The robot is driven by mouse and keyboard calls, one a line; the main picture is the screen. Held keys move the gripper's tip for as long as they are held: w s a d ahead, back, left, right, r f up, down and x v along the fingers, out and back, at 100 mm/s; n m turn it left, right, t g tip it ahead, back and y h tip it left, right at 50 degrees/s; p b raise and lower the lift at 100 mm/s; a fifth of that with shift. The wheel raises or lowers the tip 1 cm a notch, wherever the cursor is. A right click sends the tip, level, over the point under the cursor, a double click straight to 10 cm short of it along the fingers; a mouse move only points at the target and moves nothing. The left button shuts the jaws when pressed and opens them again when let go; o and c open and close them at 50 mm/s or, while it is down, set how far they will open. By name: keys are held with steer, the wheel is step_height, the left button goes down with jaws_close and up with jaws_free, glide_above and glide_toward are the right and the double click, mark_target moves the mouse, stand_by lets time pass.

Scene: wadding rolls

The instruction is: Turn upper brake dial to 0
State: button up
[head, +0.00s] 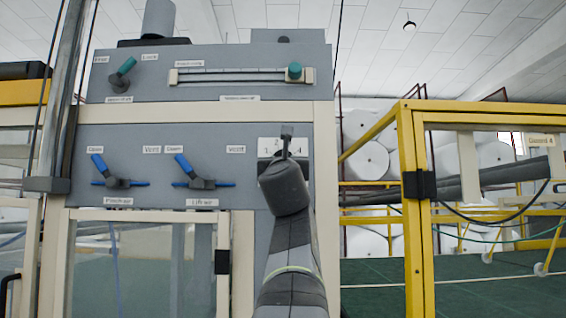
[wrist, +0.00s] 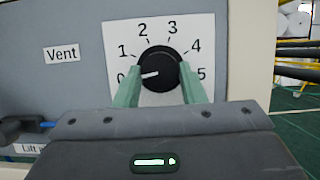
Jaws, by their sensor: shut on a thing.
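A round black dial (wrist: 160,66) sits on a white plate (wrist: 118,35) marked 0 to 5 in the wrist view. Its white pointer line points left and slightly down, at or very near the 0. My gripper (wrist: 162,74) has its two green fingers on the left and right sides of the dial, shut on it. In the head view my gripper (head: 287,135) is in front of the number plate (head: 265,144) and hides the dial. No label naming this dial is readable.
Left of the plate are two blue-handled valves, Pinch-air (head: 117,183) and Lift-air (head: 195,184). Above are a green-handled lever (head: 125,67) and a slider with a green knob (head: 294,71). A yellow guard frame (head: 412,200) stands to the right.

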steer(key=o, duration=1)
steer(key=b+v, duration=0.4)
steer(key=v, duration=0.9)
steer(key=shift+s+f, duration=0.15)
steer(key=shift+s, duration=0.15)
steer(key=shift+w, duration=0.1)
steer(key=p+x, duration=0.4)
steer(key=x, duration=0.9)
steer(key=shift+w+r, duration=0.2)
steer(key=shift+w, duration=0.1)
steer(key=shift+s+f, duration=0.1)
steer(key=shift+s, duration=0.1)
